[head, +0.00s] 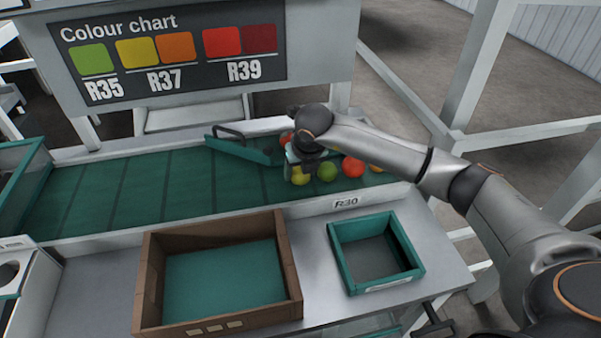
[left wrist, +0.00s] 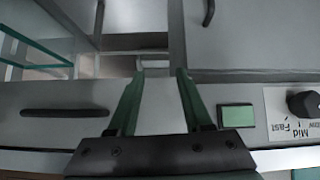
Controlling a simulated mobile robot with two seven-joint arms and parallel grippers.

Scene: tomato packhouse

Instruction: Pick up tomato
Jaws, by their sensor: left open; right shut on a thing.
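Several tomatoes lie at the right end of the green conveyor belt (head: 110,195). A green tomato (head: 327,172), a red tomato (head: 353,167) and an orange tomato (head: 376,168) sit in a row. Another red tomato (head: 286,138) shows partly behind my right gripper (head: 299,171). That gripper points down and is shut on a yellow tomato (head: 301,178), whose upper part it hides; I cannot tell whether the tomato is off the belt. My left gripper (left wrist: 160,76) is open and empty in the left wrist view, over a grey panel.
An empty brown box (head: 146,285) with a green floor and an empty small teal crate (head: 345,275) stand on the grey table before the belt. A slanted teal guide (head: 236,148) crosses the belt. A colour chart (head: 165,50) stands behind. A dial (left wrist: 305,104) shows near my left gripper.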

